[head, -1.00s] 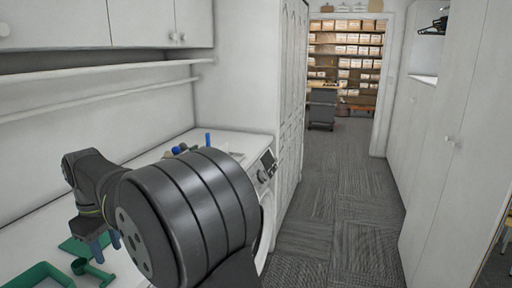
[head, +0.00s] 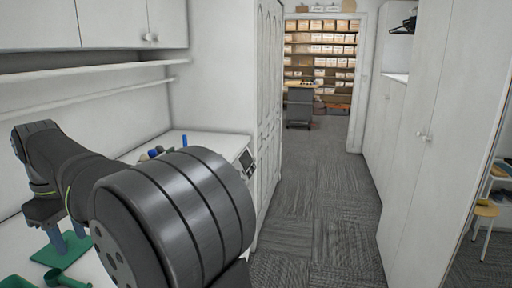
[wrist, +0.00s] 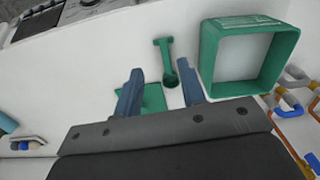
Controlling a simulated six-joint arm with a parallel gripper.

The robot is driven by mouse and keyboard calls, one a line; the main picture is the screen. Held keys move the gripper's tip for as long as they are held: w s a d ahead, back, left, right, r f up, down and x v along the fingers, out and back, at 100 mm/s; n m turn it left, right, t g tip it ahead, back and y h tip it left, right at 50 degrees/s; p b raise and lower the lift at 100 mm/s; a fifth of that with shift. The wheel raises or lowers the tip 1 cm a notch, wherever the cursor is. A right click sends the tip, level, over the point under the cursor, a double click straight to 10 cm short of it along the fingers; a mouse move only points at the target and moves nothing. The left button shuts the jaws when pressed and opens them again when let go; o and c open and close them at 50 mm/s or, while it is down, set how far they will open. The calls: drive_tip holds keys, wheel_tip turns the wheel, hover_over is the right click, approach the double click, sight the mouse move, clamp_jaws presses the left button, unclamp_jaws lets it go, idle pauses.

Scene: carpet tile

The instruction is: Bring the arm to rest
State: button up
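My gripper (wrist: 162,82) has its two blue fingers spread apart, with nothing gripped between them. In the head view my gripper (head: 67,243) points down over the white counter (wrist: 90,50) at the lower left. Beyond the fingers in the wrist view lie a flat green plate (wrist: 153,98), partly hidden by the left finger, and a green scoop-like piece (wrist: 164,55). A square green open-topped box (wrist: 207,60) stands to their right. In the head view the plate (head: 45,256) is below my gripper and the scoop-like piece (head: 62,279) is nearer.
A rail and shelf (head: 80,82) run along the left wall above my arm. Small items, one blue (head: 184,140), stand at the counter's far end. Coloured bent pieces (wrist: 290,105) lie at right in the wrist view. A carpeted aisle (head: 325,215) is clear up to the doorway.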

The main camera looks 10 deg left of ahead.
drive_tip(key=shift+w+d+r+m, duration=0.1)
drive_tip(key=shift+w+d+m, duration=0.1)
drive_tip(key=shift+w, duration=0.35)
drive_tip(key=shift+w+d+r+m, duration=0.1)
drive_tip(key=shift+w+r+m, duration=0.1)
drive_tip(key=shift+w, duration=0.35)
drive_tip(key=shift+w+d+r+m, duration=0.1)
drive_tip(key=shift+w+d+m, duration=0.1)
drive_tip(key=shift+w, duration=0.35)
drive_tip(key=shift+o, duration=0.2)
drive_tip(key=o, duration=1.3)
drive_tip(key=shift+o, duration=0.2)
drive_tip(key=s+d+r+y, duration=0.2)
drive_tip(key=s+r, duration=0.3)
drive_tip(key=s, duration=0.4)
drive_tip(key=s+d+r+y, duration=0.1)
drive_tip(key=s+r+y, duration=0.25)
drive_tip(key=s, duration=0.45)
drive_tip(key=x, duration=0.9)
drive_tip(key=shift+s+d+f+n+h, duration=0.2)
drive_tip(key=shift+d+f+n+h, duration=0.1)
drive_tip(key=shift+h, duration=0.15)
drive_tip(key=shift+r, duration=0.1)
drive_tip(key=v, duration=0.9)
drive_tip(key=shift+r, duration=0.4)
